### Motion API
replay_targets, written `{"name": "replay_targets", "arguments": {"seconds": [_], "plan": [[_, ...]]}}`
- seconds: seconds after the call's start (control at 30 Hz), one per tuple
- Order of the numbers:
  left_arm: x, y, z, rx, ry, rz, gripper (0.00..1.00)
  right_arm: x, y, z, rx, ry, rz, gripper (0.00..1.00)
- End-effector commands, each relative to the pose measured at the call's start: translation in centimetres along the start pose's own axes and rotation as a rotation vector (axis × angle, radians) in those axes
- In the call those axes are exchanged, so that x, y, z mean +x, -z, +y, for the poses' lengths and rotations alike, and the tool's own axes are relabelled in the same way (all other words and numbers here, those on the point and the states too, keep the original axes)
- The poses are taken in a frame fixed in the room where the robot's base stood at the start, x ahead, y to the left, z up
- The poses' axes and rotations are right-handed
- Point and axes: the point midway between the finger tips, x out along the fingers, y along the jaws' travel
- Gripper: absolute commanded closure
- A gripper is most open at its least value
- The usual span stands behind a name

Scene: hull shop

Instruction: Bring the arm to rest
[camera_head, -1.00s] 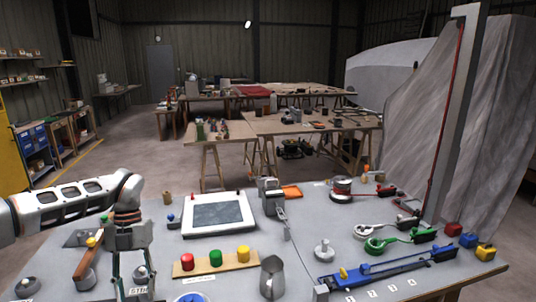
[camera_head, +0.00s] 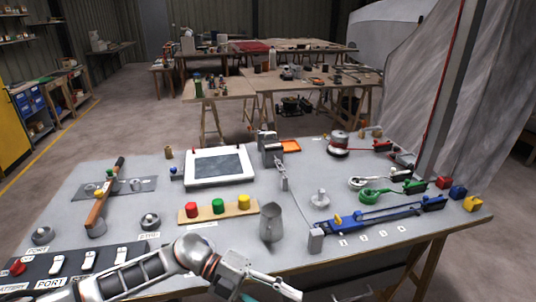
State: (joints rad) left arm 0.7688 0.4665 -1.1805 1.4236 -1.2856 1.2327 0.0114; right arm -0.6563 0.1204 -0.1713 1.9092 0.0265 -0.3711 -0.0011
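My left arm reaches in from the lower left, low along the near edge of the workbench (camera_head: 330,262). My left gripper (camera_head: 272,291) is at the bottom of the picture, in front of the bench edge. Its fingers stand apart with nothing visible between them, though the lower finger is partly cut off by the frame. A grey metal jug (camera_head: 272,222) stands on the bench beyond the gripper, apart from it. My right gripper is not in view.
A switch panel (camera_head: 118,253) lies under and beside my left arm. A wooden strip with red, green and yellow buttons (camera_head: 218,206), a white-framed screen (camera_head: 219,167), a wooden-handled lever (camera_head: 103,195) and a blue-railed device (camera_head: 365,218) occupy the bench. Further tables stand behind.

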Motion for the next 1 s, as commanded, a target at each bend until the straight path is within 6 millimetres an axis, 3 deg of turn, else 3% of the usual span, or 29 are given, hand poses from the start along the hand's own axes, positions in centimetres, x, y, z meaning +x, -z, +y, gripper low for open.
{"name": "replay_targets", "arguments": {"seconds": [0.03, 0.1, 0.2, 0.33, 0.47, 0.57, 0.67, 0.77, 0.87, 1.0], "plan": [[1.6, 0.5, -1.2, -0.018, 0.107, -0.018, 0.57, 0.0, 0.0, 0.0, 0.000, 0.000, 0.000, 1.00], [2.8, 0.5, -3.1, -0.048, 0.247, -0.062, 0.57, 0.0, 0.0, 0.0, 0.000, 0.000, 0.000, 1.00], [3.1, 0.0, -5.3, -0.113, 0.437, -0.144, 0.57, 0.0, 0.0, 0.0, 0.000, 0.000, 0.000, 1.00], [1.8, -1.4, -6.7, -0.234, 0.662, -0.277, 0.57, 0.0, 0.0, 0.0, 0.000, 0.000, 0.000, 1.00], [-1.0, -3.2, -5.5, -0.395, 0.853, -0.435, 0.57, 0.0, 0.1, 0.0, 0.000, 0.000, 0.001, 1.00], [-3.6, -4.4, -2.7, -0.542, 0.974, -0.570, 0.57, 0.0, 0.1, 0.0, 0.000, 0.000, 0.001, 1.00], [-6.4, -5.0, 1.6, -0.706, 1.068, -0.711, 0.57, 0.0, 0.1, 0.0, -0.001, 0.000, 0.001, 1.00], [-8.9, -4.6, 7.2, -0.883, 1.136, -0.856, 0.57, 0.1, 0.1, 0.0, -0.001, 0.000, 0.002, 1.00], [-11.0, -3.1, 13.7, -1.069, 1.176, -0.997, 0.57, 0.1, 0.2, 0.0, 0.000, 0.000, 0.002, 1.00], [-12.8, 0.6, 22.1, -1.300, 1.186, -1.163, 0.57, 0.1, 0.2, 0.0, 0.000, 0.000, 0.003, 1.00]]}}
